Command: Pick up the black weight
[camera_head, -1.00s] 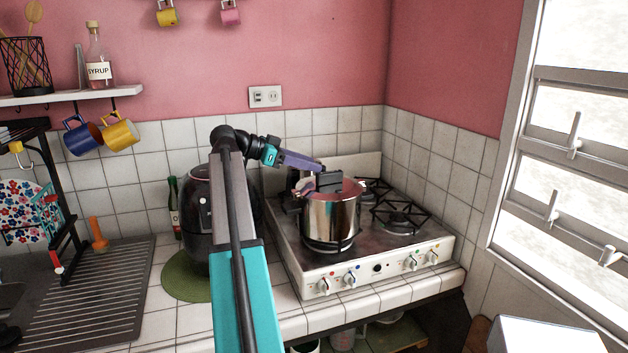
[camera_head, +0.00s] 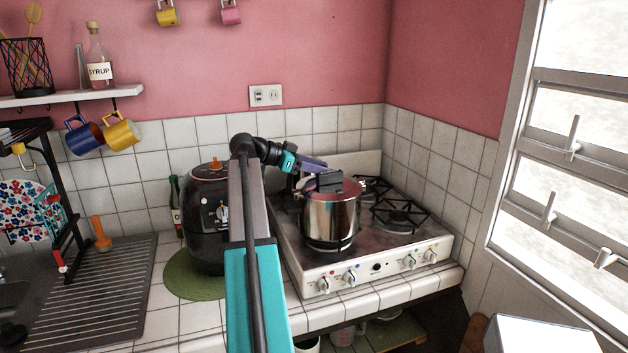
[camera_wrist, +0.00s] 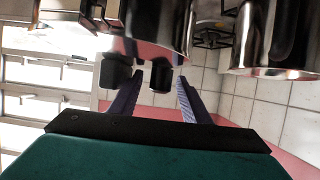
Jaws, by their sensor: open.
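The black weight appears to be the short dark cylinder (camera_wrist: 160,74) between my fingertips in the wrist view, at the lid of a shiny steel pot. In the head view, a dark block (camera_head: 327,182) sits on top of the steel pot (camera_head: 331,217); I cannot tell for sure if it is the weight. My gripper (camera_wrist: 160,84) is open, with one purple finger on either side of the dark cylinder and gaps visible. In the head view, my arm's end partly hides the lid's left side.
A second dark knob-like piece (camera_wrist: 115,72) lies just outside the left finger in the wrist view. Another steel vessel (camera_wrist: 275,40) stands to its right. The pot stands on a white gas stove (camera_head: 377,267); a black air fryer (camera_head: 204,222) stands left of it.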

